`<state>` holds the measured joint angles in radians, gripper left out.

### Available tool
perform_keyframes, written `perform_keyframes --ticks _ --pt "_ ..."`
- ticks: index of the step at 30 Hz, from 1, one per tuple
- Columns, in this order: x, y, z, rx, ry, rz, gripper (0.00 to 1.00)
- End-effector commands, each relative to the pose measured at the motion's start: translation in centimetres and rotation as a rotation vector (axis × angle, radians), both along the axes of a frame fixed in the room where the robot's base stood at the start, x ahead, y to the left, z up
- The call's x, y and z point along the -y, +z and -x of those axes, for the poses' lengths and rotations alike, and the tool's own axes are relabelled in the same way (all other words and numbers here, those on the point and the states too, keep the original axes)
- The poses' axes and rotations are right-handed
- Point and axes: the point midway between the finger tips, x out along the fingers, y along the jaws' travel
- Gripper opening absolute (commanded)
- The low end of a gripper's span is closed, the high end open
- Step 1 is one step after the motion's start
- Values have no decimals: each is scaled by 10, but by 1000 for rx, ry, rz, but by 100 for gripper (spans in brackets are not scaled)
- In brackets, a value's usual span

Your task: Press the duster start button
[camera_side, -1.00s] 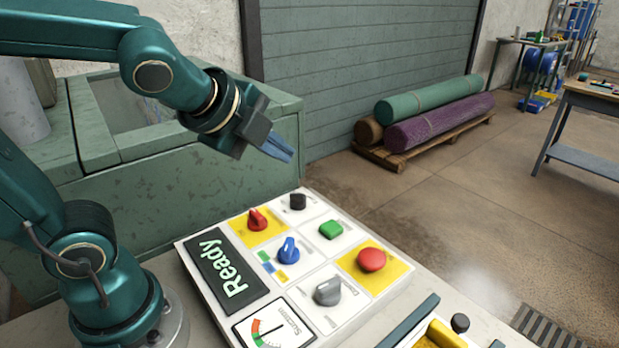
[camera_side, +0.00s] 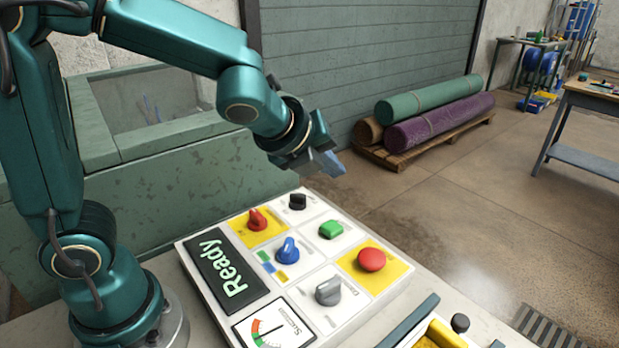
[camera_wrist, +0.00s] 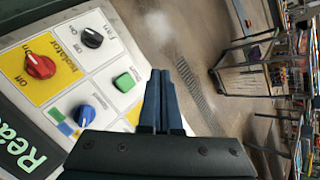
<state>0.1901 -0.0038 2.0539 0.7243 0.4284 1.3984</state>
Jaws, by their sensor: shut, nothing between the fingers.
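The control panel (camera_side: 209,306) lies on the bench with a dark display reading "Ready" (camera_side: 222,272). A red mushroom button (camera_side: 371,260) stands on a yellow square. Red (camera_side: 257,220), black (camera_side: 297,202), blue (camera_side: 288,251) and grey (camera_side: 328,291) knobs are on the panel too. No duster label is readable on the buttons. My gripper (camera_side: 334,164) is shut and empty, above and beyond the panel's far edge, apart from the green button.
A gauge (camera_side: 273,329) is at the panel's near corner. A yellow part (camera_side: 443,337) and a dark bar (camera_side: 410,318) lie at the front right. Rolled rugs on a pallet (camera_side: 400,160) are on the floor behind. The air above the panel is clear.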

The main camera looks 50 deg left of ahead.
Motion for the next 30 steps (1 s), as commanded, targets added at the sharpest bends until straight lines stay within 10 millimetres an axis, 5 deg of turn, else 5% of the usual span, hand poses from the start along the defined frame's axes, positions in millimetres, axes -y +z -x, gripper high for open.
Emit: perform_keyframes --ticks 30 --pt "0 -81 1 -7 -1 -6 0"
